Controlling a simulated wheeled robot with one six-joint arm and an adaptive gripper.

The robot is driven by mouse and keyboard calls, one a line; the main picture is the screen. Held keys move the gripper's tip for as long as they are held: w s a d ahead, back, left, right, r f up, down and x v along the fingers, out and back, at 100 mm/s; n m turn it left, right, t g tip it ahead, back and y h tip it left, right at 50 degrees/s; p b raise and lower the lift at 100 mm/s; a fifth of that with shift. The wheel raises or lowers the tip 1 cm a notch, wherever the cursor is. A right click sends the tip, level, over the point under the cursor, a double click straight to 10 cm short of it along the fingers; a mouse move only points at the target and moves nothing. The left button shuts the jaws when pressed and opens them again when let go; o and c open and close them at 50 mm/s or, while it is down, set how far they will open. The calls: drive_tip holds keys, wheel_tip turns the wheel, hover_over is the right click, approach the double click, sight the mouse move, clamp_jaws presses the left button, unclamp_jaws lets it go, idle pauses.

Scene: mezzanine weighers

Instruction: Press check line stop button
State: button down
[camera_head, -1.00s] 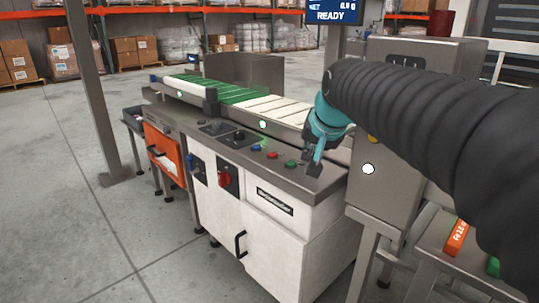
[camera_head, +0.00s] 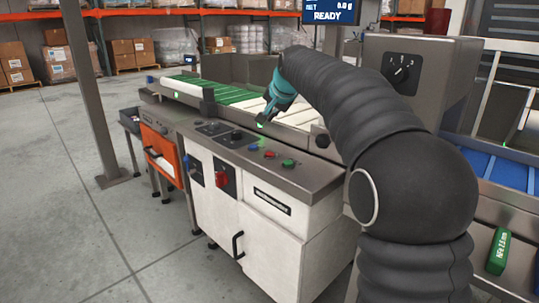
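The check line's machine has a grey top panel (camera_head: 310,176) with a row of small buttons near its right end. They are a blue button (camera_head: 254,147), a red button (camera_head: 270,154) and a green button (camera_head: 288,163). A larger red rotary switch (camera_head: 221,178) sits on the white front face. My gripper (camera_head: 263,121) is teal with dark fingertips and points down and left. It is above and behind the blue and red buttons, in front of the conveyor side, and appears apart from the buttons. It is small and seen side-on, so its opening is unclear.
The conveyor (camera_head: 215,90) with green and white slats runs behind the panel. A grey cabinet with a dial (camera_head: 401,74) stands right. A screen (camera_head: 330,12) reads READY. A grey post (camera_head: 84,90) stands left. The left floor is clear.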

drive_tip(key=b, duration=0.7)
hover_over(271, 154)
wheel_tip(271, 154, down, 8)
drive_tip(key=shift+s+r, duration=0.1)
drive_tip(key=shift+r, duration=0.15)
drive_tip(key=shift+f+b, duration=0.45)
drive_tip(key=shift+f, duration=0.2)
idle(0.6)
drive_tip(key=shift+f, duration=0.4)
drive_tip(key=shift+f, duration=0.5)
idle(0.9)
drive_tip(key=shift+r, duration=0.1)
drive_tip(key=shift+r+p, duration=0.7)
drive_tip(key=shift+r, duration=0.1)
